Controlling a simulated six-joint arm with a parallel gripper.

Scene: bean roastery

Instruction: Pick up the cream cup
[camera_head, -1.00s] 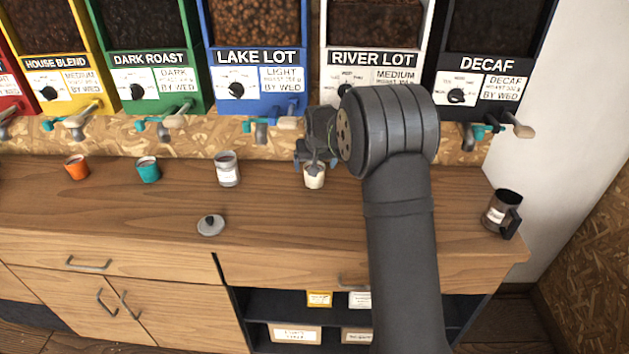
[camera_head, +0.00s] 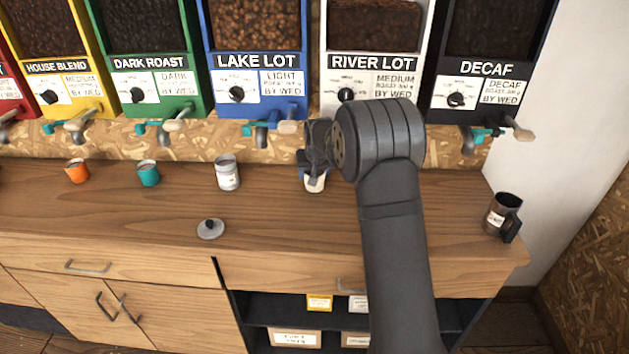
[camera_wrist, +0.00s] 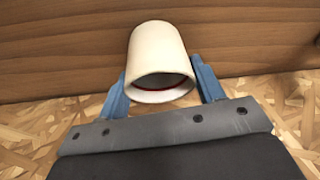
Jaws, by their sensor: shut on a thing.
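The cream cup (camera_head: 315,184) is on or just above the wooden counter below the River Lot dispenser, partly hidden by my gripper (camera_head: 314,172). In the wrist view the cream cup (camera_wrist: 160,60) sits between the two blue fingers of my gripper (camera_wrist: 163,92). The fingers are shut on its sides. Its open rim faces the wrist camera, with a dark red line inside. I cannot tell whether its base touches the counter.
A white labelled canister (camera_head: 227,174), a teal cup (camera_head: 148,174) and an orange cup (camera_head: 77,172) stand to the left. A grey lid (camera_head: 210,229) lies nearer the front. A dark pitcher (camera_head: 500,214) stands at the right end. Dispensers line the back wall.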

